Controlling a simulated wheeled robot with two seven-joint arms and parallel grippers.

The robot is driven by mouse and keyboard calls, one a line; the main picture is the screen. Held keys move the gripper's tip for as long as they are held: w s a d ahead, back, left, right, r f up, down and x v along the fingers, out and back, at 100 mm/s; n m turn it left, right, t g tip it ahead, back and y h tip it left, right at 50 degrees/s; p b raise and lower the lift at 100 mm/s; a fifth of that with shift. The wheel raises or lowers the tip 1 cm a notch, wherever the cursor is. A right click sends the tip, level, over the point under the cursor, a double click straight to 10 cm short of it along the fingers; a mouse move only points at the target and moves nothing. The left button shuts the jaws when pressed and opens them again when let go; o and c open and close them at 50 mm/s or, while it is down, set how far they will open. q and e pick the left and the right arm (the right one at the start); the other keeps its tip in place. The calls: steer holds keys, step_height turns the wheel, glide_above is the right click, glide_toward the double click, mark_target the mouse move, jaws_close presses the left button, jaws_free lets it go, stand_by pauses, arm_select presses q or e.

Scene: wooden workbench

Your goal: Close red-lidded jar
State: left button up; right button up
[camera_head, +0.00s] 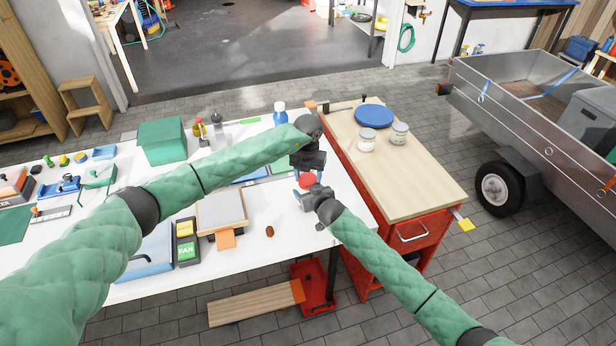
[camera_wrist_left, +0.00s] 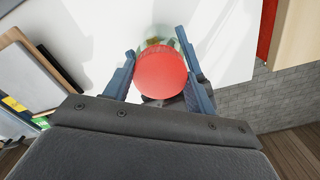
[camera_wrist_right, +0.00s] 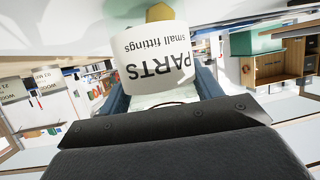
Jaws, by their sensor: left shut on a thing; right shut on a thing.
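A red lid (camera_head: 308,181) shows at the right edge of the white table, between my two grippers. In the left wrist view the round red lid (camera_wrist_left: 160,72) sits between the fingers of my left gripper (camera_wrist_left: 160,85), which is shut on it. Part of a clear glass jar (camera_wrist_left: 172,44) shows past the lid. In the right wrist view the jar's white label (camera_wrist_right: 160,62), reading PARTS small fittings upside down, is between the fingers of my right gripper (camera_wrist_right: 163,88), shut on the jar. I cannot tell whether the lid touches the jar's rim.
The red cart's wooden top (camera_head: 410,180) stands to the right, with two jars (camera_head: 367,139) and a blue round thing (camera_head: 374,116) on it. A grey-topped board (camera_head: 222,211), a FAN box (camera_head: 187,250) and a small brown piece (camera_head: 269,231) are on the white table (camera_head: 290,250).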

arm_select(q)
steer(key=o, duration=1.1)
steer(key=shift+r, duration=0.1)
steer(key=shift+r, duration=2.2)
steer(key=shift+c, duration=0.5)
step_height(320, 180, up, 3)
steer(key=shift+w+f+n, duration=0.1)
steer(key=shift+f+n, duration=0.1)
steer(key=shift+n, duration=0.4)
steer(key=shift+r+n, duration=0.4)
steer(key=shift+r, duration=0.05)
